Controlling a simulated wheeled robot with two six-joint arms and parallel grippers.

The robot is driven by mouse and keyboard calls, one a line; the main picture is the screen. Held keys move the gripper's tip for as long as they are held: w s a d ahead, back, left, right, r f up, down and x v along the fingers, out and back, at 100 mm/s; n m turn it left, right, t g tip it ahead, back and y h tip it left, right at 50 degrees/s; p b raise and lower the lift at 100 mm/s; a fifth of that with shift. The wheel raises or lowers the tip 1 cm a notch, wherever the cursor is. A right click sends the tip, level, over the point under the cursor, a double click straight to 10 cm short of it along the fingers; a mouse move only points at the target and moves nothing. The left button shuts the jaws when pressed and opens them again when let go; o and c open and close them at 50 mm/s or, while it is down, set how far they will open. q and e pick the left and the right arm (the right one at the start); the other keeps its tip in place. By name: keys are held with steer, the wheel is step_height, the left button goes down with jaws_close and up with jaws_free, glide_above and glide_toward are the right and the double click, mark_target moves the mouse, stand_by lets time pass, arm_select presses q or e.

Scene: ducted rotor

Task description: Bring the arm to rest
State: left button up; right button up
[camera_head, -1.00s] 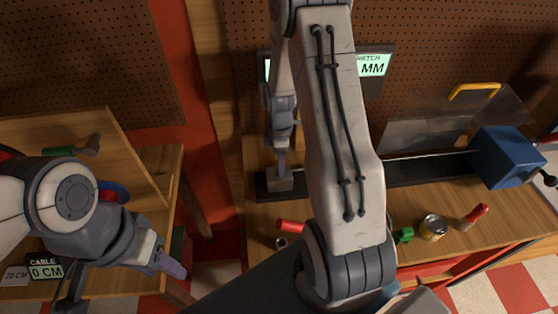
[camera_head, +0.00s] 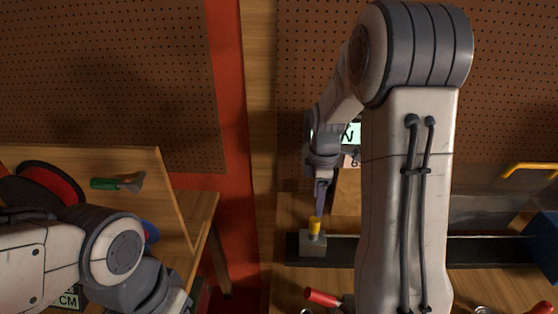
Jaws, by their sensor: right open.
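My right arm (camera_head: 405,190) fills the middle right, with its elbow high in the view. Its gripper (camera_head: 319,197) points down and is open, just above a small yellow piece (camera_head: 315,226). The yellow piece stands on a grey block (camera_head: 312,244) at the left end of a dark rail (camera_head: 343,250). I cannot tell whether the fingertips touch the yellow piece. My left arm (camera_head: 105,255) reaches in at the lower left. Its fingers are cut off by the bottom edge.
A lit display (camera_head: 349,133) is partly hidden behind my right arm. A red-handled tool (camera_head: 322,298) lies on the right bench. A green-handled tool (camera_head: 112,184) and a black-and-red spool (camera_head: 48,186) are at the left. A blue block (camera_head: 547,240) is at the right edge.

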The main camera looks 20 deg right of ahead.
steer(key=s+a+r+m+b, duration=0.1)
steer(key=s+a, duration=0.2)
steer(key=a, duration=0.6)
steer(key=s+a+r+m+b, duration=0.15)
steer(key=s+a, duration=0.25)
steer(key=a, duration=0.5)
steer(key=s+a+m+b, duration=0.1)
steer(key=s+a, duration=0.3)
steer(key=s, duration=0.3)
steer(key=s+a+f+m+y+b, duration=0.1)
steer(key=s+a+m, duration=0.1)
steer(key=s, duration=0.5)
steer(key=shift+a+f, duration=0.15)
steer(key=shift+a, duration=0.75)
